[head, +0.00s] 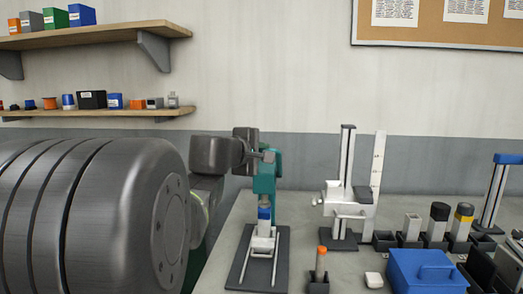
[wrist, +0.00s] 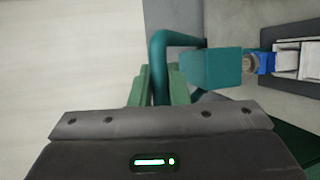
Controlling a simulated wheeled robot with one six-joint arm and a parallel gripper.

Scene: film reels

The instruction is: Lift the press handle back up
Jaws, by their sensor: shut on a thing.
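A teal press (head: 264,180) stands on a dark base plate (head: 237,277) on the bench, just left of centre in the head view. Its teal body also shows in the wrist view (wrist: 212,68). The curved teal press handle (wrist: 160,50) runs down between the green fingers of my gripper (wrist: 160,88), which is shut on it. In the head view my gripper (head: 265,154) is at the top of the press and hides the handle there. A blue part (head: 264,213) sits under the press's ram, above a pale fixture (head: 262,243).
My large arm link covers the lower left of the head view. A white and dark stand (head: 348,190) is right of the press. A blue lidded box (head: 425,272), an orange-topped piece (head: 321,260) and several small blocks stand further right. Wall shelves (head: 95,36) hang upper left.

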